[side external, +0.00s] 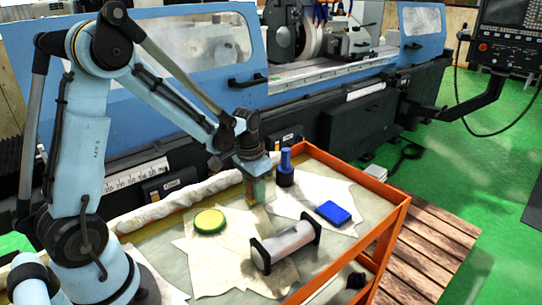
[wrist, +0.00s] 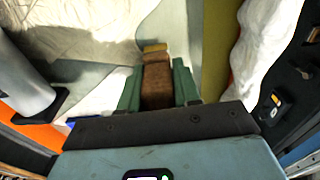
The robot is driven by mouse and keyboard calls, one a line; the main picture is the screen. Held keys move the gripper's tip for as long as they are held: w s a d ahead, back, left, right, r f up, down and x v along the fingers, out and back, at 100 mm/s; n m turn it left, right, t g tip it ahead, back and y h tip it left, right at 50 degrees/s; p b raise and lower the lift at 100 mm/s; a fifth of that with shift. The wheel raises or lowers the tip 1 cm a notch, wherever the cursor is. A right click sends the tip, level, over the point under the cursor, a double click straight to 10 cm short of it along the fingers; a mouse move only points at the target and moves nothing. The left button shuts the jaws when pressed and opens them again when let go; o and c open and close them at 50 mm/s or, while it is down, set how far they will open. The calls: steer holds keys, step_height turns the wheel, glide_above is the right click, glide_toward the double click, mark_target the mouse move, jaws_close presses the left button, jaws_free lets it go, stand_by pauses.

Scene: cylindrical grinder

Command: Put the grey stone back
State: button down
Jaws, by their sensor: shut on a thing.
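My gripper (side external: 258,187) is over the orange-framed tray table, pointing down. In the wrist view its two green fingers (wrist: 158,78) are shut on a brown block (wrist: 157,92) with a tan end. The block looks brown rather than grey, and no other clearly grey stone shows. In the side view the block is small and mostly covered by the fingers. I cannot tell whether its lower end touches the paper below.
A yellow-green disc (side external: 209,221) lies left of my gripper. A pale roller on black ends (side external: 286,245) is in front. A blue block (side external: 333,212) and a blue-topped dark object (side external: 285,170) are to the right. An orange rim (side external: 365,176) borders the table; the grinder stands behind.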

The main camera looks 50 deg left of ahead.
steer(key=shift+f, duration=0.25)
steer(key=c, duration=0.8)
jaws_free()
steer(key=shift+f, duration=0.1)
